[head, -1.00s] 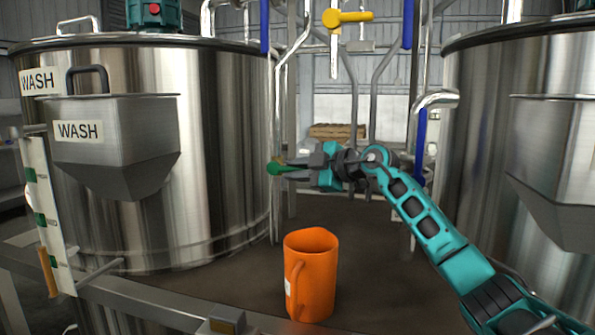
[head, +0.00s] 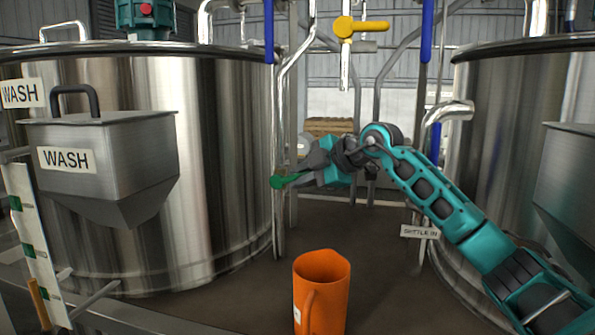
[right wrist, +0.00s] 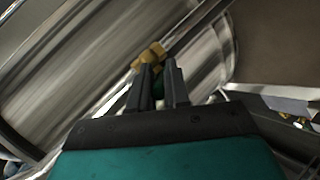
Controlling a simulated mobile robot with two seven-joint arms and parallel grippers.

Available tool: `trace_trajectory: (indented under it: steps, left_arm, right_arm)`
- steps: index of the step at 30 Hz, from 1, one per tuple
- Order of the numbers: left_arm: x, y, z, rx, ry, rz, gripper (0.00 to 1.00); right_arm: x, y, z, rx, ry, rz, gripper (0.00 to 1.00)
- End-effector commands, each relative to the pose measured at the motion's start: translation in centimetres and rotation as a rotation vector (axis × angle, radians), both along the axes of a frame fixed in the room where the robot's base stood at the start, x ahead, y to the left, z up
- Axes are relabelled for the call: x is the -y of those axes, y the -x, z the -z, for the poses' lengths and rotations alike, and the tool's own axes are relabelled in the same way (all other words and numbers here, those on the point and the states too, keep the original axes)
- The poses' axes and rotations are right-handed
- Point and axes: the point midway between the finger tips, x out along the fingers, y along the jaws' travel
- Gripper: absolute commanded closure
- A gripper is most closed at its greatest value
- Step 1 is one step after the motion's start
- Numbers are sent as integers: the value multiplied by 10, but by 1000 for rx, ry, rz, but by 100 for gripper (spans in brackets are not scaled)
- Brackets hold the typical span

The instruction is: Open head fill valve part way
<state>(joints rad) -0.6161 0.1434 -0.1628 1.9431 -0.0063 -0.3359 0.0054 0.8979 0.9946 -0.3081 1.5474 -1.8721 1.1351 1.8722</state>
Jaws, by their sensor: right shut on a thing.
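My right gripper (head: 302,174) is shut on a green valve handle (head: 281,182) beside the pipes at the right edge of the left tank. In the right wrist view, a brass valve body (right wrist: 150,55) sits just beyond the gripper (right wrist: 160,72), with some green (right wrist: 158,87) between the fingers. The fingers hide much of the handle, so I cannot tell how far the valve is open. Another valve, with a yellow handle (head: 362,27), is on a pipe above; its handle lies level. My left gripper is not in view.
A steel tank (head: 215,150) with a WASH hopper (head: 105,150) stands left, another tank (head: 500,90) right. An orange jug (head: 322,290) stands on the brown deck (head: 240,300) below my arm. A SETTLE IN sign (head: 420,232) is near the right pipes.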

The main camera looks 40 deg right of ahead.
Motion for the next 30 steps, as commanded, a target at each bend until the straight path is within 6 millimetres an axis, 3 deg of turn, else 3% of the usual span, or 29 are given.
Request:
trace_trajectory:
  steps: [1, 12, 29, 30]
  left_arm:
    - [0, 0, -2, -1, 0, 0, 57]
    - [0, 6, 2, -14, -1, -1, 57]
    - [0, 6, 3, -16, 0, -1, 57]
    - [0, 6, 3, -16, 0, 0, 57]
  right_arm:
    - [-2, -1, -7, -16, 19, -2, 100]
    - [-6, -4, -13, -152, 132, -5, 100]
    - [-8, -5, -14, -178, 151, -10, 100]
    - [-8, -5, -14, -178, 152, -10, 80]
